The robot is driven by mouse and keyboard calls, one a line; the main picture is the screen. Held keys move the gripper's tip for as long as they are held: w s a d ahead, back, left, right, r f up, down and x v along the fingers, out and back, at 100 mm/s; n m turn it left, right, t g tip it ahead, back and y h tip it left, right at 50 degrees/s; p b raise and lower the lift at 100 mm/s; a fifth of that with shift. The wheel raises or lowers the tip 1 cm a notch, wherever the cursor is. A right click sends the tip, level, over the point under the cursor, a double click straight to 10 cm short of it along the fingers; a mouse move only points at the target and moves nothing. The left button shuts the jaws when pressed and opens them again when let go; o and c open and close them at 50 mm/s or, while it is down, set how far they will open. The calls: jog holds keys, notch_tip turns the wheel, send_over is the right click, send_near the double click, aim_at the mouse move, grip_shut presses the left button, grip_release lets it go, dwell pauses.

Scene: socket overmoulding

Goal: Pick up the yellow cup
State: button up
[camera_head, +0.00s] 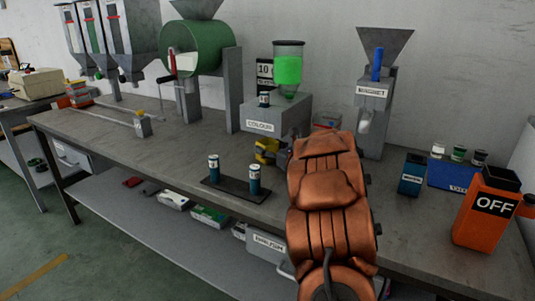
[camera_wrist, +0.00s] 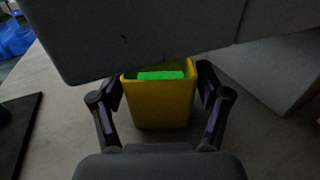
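The yellow cup (camera_wrist: 160,104) is a square, tapered cup with bright green contents inside. It stands upright under the grey housing of the COLOUR dispenser, which covers part of its back rim in the wrist view. In the head view the cup (camera_head: 266,151) shows beneath the dispenser, partly hidden. My gripper (camera_wrist: 160,82) has one finger on each side of the cup, with the tips close to its side walls. I cannot tell whether the fingers press on it. In the head view my orange arm hides most of the gripper.
The COLOUR dispenser (camera_head: 275,117) overhangs the cup closely. A dark tray (camera_head: 232,191) with two small bottles lies in front to the left. The MAGNET machine (camera_head: 377,110) stands to the right, with a blue container (camera_head: 412,174) and an orange OFF box (camera_head: 484,222) beyond. The bench's left front is mostly clear.

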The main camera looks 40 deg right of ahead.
jog(key=c, duration=0.9)
